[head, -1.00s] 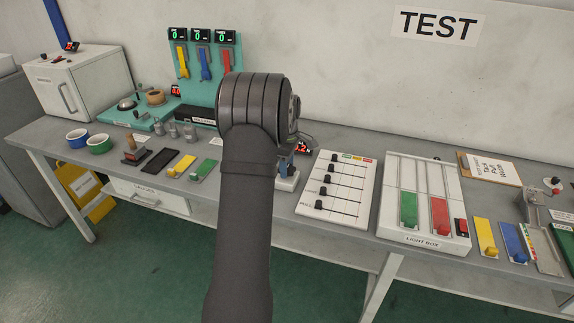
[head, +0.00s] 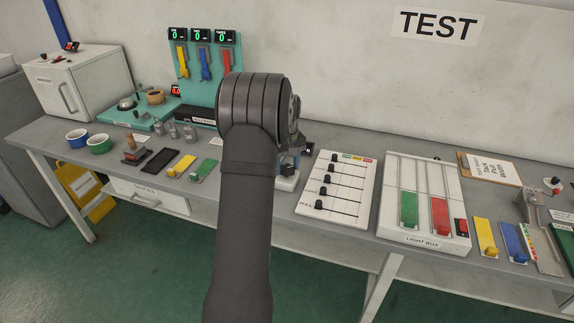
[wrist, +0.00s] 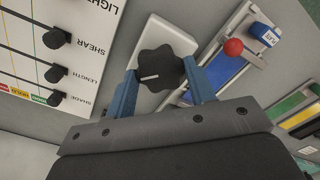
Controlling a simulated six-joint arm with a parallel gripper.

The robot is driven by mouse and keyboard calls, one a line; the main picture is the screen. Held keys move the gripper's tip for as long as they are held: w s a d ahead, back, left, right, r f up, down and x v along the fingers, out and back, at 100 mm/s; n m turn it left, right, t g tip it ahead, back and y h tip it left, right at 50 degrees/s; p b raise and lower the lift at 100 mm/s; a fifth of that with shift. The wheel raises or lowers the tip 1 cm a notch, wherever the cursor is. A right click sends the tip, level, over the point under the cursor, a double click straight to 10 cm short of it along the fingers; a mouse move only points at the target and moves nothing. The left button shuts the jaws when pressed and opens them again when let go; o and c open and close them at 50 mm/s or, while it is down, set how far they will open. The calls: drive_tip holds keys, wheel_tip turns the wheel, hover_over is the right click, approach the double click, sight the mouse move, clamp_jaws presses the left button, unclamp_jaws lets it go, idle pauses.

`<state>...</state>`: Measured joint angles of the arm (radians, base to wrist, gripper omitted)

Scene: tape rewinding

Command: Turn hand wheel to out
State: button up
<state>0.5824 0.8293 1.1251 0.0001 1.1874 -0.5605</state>
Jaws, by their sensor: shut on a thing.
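The hand wheel (wrist: 158,62) is a black, lobed knob with a white mark line, seen in the wrist view on a pale mount (wrist: 170,35). My gripper (wrist: 160,78) has one blue finger on each side of the wheel and is shut on it. The white line lies nearly level in that view. In the head view my arm covers the wheel; only a bit of the pale base (head: 287,183) shows beside it. No "out" label is readable.
A white slider panel (head: 338,190) with black knobs stands right of the arm, close to the gripper. A red ball handle (wrist: 233,46) is on the wheel's other side in the wrist view. The light box (head: 394,222) is further right.

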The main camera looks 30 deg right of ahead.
drive_tip(key=m, duration=1.4)
drive_tip(key=shift+m, duration=0.3)
drive_tip(key=m, duration=1.2)
idle(0.3)
drive_tip(key=o, duration=1)
drive_tip(key=shift+c, duration=0.2)
drive_tip(key=shift+r, duration=0.1)
wheel_tip(320, 180, up, 17)
drive_tip(key=shift+r, duration=0.2)
